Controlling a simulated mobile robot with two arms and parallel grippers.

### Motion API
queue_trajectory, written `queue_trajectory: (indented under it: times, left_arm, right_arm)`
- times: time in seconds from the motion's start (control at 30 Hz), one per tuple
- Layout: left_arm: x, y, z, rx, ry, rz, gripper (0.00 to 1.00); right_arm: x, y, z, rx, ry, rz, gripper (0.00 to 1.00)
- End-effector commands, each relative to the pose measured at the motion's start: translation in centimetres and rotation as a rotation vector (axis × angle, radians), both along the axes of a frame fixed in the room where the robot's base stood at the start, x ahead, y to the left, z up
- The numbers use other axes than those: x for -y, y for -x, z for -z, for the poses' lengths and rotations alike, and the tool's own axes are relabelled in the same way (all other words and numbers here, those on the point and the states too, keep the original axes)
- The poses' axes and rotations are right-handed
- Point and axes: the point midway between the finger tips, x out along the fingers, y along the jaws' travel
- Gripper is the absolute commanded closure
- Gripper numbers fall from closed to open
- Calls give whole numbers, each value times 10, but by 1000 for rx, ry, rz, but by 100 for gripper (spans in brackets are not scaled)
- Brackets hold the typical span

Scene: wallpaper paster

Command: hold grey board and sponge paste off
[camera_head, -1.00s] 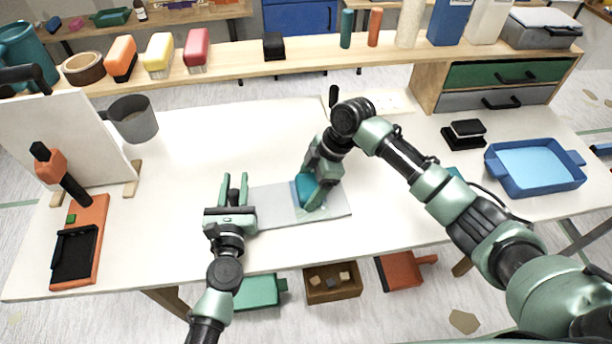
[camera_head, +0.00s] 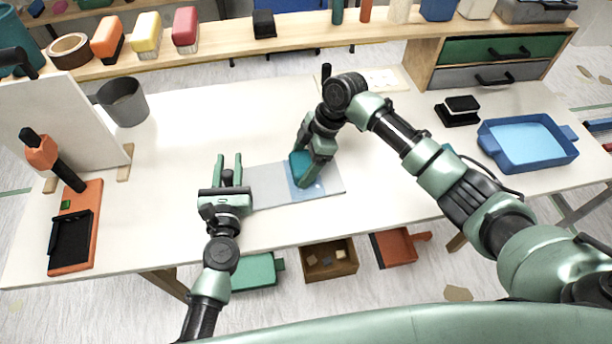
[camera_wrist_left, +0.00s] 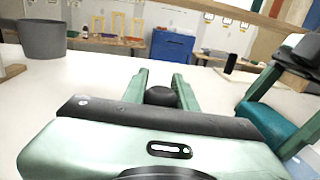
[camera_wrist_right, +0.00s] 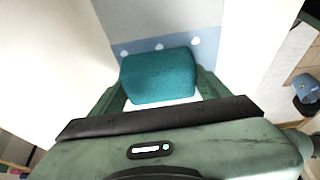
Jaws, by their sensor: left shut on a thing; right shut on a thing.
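The grey board (camera_head: 265,188) lies flat near the table's front edge. A light blue patch with white spots (camera_head: 308,191) covers its right part and also shows in the right wrist view (camera_wrist_right: 207,44). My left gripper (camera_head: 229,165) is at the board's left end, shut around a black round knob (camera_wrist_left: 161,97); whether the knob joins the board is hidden. My right gripper (camera_wrist_right: 158,88) is shut on the teal sponge (camera_wrist_right: 160,74), which is over the blue patch. The sponge is partly hidden by the fingers in the head view (camera_head: 299,165).
A blue tray (camera_head: 486,138) and black-and-white block (camera_head: 461,106) lie on the right. A grey pot (camera_head: 124,104), white panel (camera_head: 90,125) and orange tool holder (camera_head: 86,225) stand left. A shelf (camera_head: 225,53) runs along the back. The table's middle is clear.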

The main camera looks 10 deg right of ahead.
Motion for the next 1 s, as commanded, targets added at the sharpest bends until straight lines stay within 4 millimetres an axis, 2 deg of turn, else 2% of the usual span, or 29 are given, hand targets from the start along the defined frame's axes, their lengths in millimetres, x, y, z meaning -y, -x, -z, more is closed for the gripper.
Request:
queue_trajectory:
  times: [0.03, 0.3, 0.37, 0.43, 0.7, 0.83, 1.0]
  left_arm:
    - [0, 1, 4, -6, -1, 1, 100]
    - [0, 1, 3, -5, -1, 1, 100]
    - [0, 1, 3, -5, -1, 1, 100]
    - [0, 1, 3, -5, -1, 1, 100]
    - [0, 1, 4, -6, -1, 1, 100]
    - [0, 1, 4, -6, -1, 1, 100]
    - [0, 1, 4, -7, -1, 1, 100]
  right_arm:
    - [0, -9, 0, 1, 2, 4, 72]
    - [-2, -48, 0, 2, 2, 3, 72]
    - [-1, -48, -10, 6, 1, -1, 72]
    - [-1, -47, -30, 8, 2, -2, 72]
    - [-2, -46, -67, 4, 0, 0, 72]
    - [-1, -46, -78, 2, 1, 0, 72]
    - [-1, -45, -82, 1, 1, 0, 72]
